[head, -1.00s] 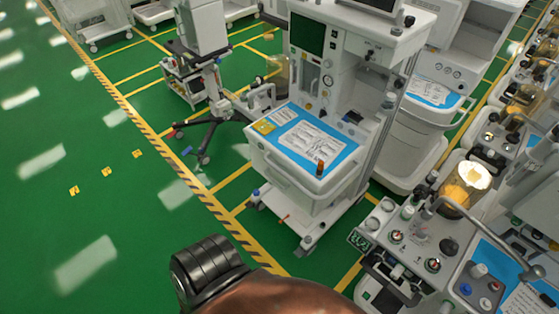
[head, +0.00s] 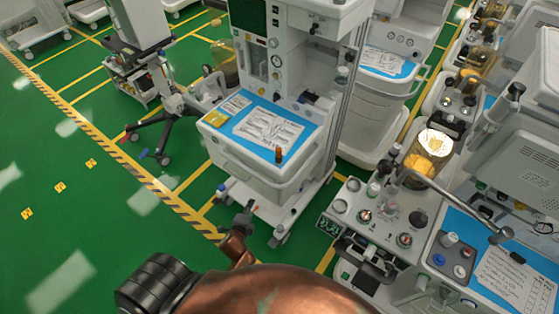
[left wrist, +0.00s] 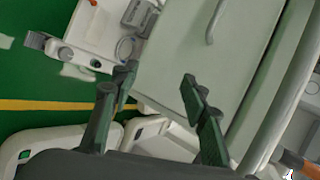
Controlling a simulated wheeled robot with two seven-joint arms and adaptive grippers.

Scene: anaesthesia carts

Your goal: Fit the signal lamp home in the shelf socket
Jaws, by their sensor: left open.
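A small amber-brown cylinder, which looks like the signal lamp (head: 278,154), stands upright at the front right of the blue top of the middle cart's shelf (head: 245,160). I cannot make out a socket. My left gripper (head: 243,218) shows small and dark in the head view, low in front of that cart, below and left of the lamp and apart from it. In the left wrist view its two dark fingers (left wrist: 157,82) are apart with nothing between them, in front of a pale cart panel. I see no right gripper.
Printed sheets (head: 268,129) and a yellow card (head: 215,118) lie on the blue top. Another cart with knobs and a bent metal rail (head: 450,195) stands close at the right. A wheeled stand (head: 148,75) is at the back left.

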